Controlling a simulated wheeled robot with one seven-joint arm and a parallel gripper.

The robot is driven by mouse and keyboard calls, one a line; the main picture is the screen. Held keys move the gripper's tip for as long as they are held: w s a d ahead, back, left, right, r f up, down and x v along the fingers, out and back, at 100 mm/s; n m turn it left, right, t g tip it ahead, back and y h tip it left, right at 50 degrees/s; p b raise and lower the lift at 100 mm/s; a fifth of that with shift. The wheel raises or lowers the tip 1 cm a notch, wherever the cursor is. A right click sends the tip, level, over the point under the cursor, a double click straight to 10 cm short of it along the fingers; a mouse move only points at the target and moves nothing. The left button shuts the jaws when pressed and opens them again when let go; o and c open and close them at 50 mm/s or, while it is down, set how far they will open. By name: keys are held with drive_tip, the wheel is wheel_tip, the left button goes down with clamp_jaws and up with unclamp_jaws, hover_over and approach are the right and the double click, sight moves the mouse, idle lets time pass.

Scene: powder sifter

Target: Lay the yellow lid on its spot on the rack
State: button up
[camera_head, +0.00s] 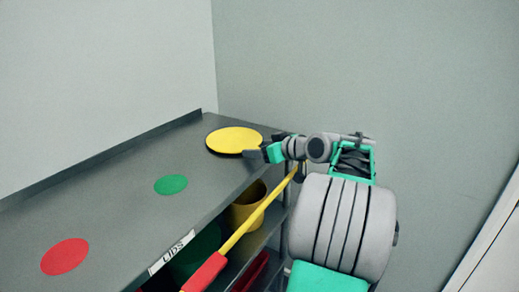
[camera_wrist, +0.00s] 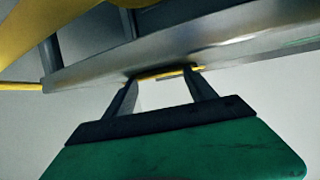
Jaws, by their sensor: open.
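The yellow lid (camera_head: 234,138) is a flat disc with a dark rim. It lies on the grey rack top (camera_head: 130,185) near the far corner, in the head view. I see no yellow spot apart from it. My gripper (camera_head: 253,154) is at the lid's right edge, above the rack's front edge. In the wrist view my gripper (camera_wrist: 165,73) has its fingers apart, with a thin yellow strip (camera_wrist: 165,72), likely the lid's edge, just beyond the tips. I cannot tell whether the fingers touch the lid.
A green spot (camera_head: 171,184) and a red spot (camera_head: 65,256) lie along the rack top. Below are a yellow container (camera_head: 244,207) and a yellow pole (camera_head: 252,219) with a red end, slanting past the front. A "LIDS" label (camera_head: 171,252) marks the edge.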

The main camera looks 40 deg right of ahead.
drive_tip(key=shift+s, duration=0.1)
drive_tip(key=v, duration=0.7)
drive_tip(key=shift+s+r+b, duration=0.2)
drive_tip(key=shift+s+b, duration=0.05)
drive_tip(key=shift+b, duration=0.2)
